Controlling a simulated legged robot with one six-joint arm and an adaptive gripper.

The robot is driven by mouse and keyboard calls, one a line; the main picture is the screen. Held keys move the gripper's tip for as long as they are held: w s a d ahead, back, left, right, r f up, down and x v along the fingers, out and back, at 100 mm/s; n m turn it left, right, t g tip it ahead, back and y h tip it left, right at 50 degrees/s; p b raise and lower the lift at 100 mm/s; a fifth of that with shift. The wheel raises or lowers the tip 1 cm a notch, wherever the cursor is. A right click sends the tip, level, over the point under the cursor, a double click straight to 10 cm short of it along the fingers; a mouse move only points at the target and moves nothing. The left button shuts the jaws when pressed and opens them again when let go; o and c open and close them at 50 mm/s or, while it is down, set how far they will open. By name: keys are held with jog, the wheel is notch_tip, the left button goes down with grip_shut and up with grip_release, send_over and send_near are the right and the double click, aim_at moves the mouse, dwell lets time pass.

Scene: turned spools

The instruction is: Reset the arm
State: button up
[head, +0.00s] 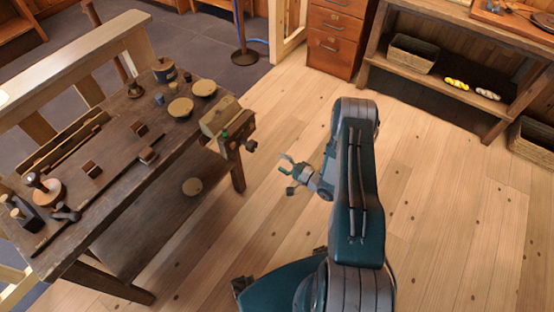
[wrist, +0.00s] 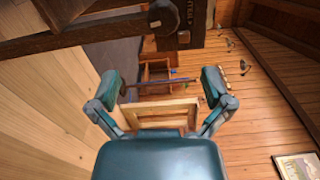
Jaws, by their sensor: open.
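My gripper (head: 288,174) shows in the head view to the right of the workbench, raised over the wooden floor. Its fingers are spread apart with nothing between them. In the wrist view my gripper (wrist: 160,84) is also open and empty, with a teal finger on each side. My teal arm rises in the middle of the head view and hides part of the floor behind it.
A dark workbench (head: 125,190) on the left holds several turned pieces and tools. A vise (head: 228,125) sticks out from its right end. A drawer cabinet (head: 334,38) and a shelf unit (head: 445,80) stand at the back. The floor (head: 450,200) on the right is clear.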

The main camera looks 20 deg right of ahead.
dwell(0.6)
jog(key=w+d+r+n+g+h, duration=0.1)
jog(key=w+r+n+h, duration=0.15)
jog(key=w+r, duration=0.35)
jog(key=w+d+r+n+g+h, duration=0.1)
jog(key=w+d+r+n+h, duration=0.15)
jog(key=r, duration=0.55)
notch_tip(320, 180, up, 16)
jog(key=s+n+g+h, duration=0.1)
jog(key=s+n+h, duration=0.1)
jog(key=h, duration=0.4)
jog(key=s+a+r+n+g+h, duration=0.15)
jog(key=s+a+r, duration=0.25)
jog(key=s+r, duration=0.5)
jog(key=s+a+r+n+g, duration=0.1)
jog(key=s+a+r+g, duration=0.3)
jog(key=s, duration=0.8)
jog(key=s+a+r+n+y, duration=0.1)
jog(key=s+a+n+y, duration=0.1)
jog(key=s, duration=1)
jog(key=shift+a, duration=0.65)
